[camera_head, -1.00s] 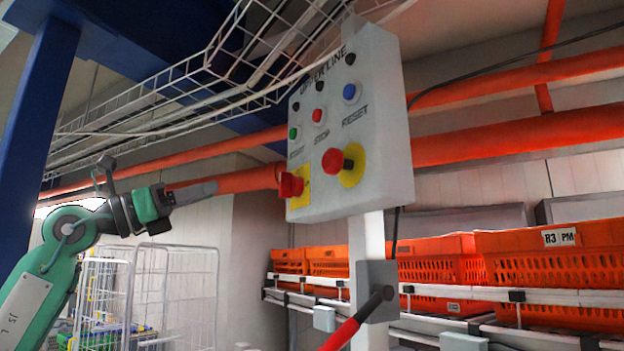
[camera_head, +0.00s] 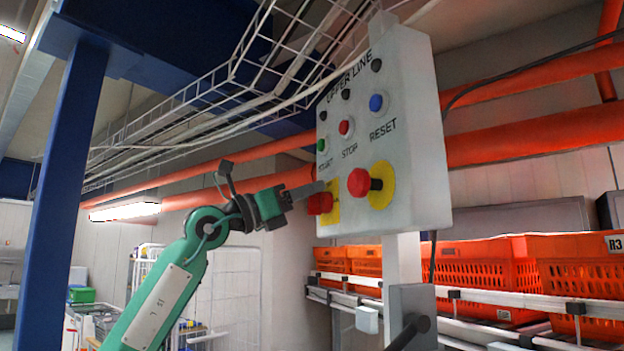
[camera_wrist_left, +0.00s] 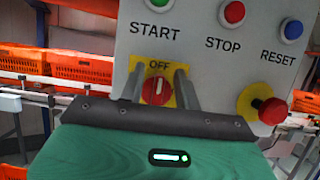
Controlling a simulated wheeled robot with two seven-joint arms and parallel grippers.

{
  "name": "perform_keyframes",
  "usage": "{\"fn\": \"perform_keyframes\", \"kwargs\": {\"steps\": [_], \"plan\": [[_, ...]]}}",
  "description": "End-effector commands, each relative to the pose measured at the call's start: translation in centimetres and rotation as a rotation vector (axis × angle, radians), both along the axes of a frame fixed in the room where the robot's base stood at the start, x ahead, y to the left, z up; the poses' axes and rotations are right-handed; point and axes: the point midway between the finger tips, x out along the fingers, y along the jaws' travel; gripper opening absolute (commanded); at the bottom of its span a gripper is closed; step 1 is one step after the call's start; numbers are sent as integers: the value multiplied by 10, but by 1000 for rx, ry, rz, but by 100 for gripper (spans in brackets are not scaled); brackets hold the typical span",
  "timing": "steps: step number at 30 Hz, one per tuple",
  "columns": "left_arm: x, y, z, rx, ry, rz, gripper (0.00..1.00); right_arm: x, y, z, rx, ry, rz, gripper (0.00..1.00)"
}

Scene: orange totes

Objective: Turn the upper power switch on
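The white control box (camera_head: 400,130) labelled "UPPER LINE" stands on a post in the head view. Its red rotary power switch (camera_head: 320,203) sits on a yellow plate at the lower left. In the left wrist view the switch (camera_wrist_left: 157,91) lies under the word "OFF", its white mark upright. My left gripper (camera_head: 315,188) reaches the switch from the left. In the wrist view its two fingers (camera_wrist_left: 160,85) are apart, one on each side of the red knob; I cannot tell whether they touch it. My right gripper is not in view.
A red emergency knob (camera_head: 360,182) on a yellow disc sticks out just right of the switch. Green START (camera_head: 321,145), red STOP (camera_head: 344,127) and blue RESET (camera_head: 376,103) buttons sit above. Orange totes (camera_head: 470,275) line a rack behind.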

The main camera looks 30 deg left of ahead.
Motion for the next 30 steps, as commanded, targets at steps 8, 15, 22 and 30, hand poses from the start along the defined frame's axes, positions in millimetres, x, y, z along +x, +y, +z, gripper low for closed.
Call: {"fn": "perform_keyframes", "kwargs": {"steps": [8, 15, 22, 30], "plan": [[10, -7, 5, 0, -1, -1, 33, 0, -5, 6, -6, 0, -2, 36], [10, -7, 4, 0, -1, -1, 21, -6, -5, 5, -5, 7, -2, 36], [10, -7, 4, 0, 0, -1, 0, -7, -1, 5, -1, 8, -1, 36], [10, -8, 4, 28, -18, -1, 0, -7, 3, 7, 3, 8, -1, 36]]}}
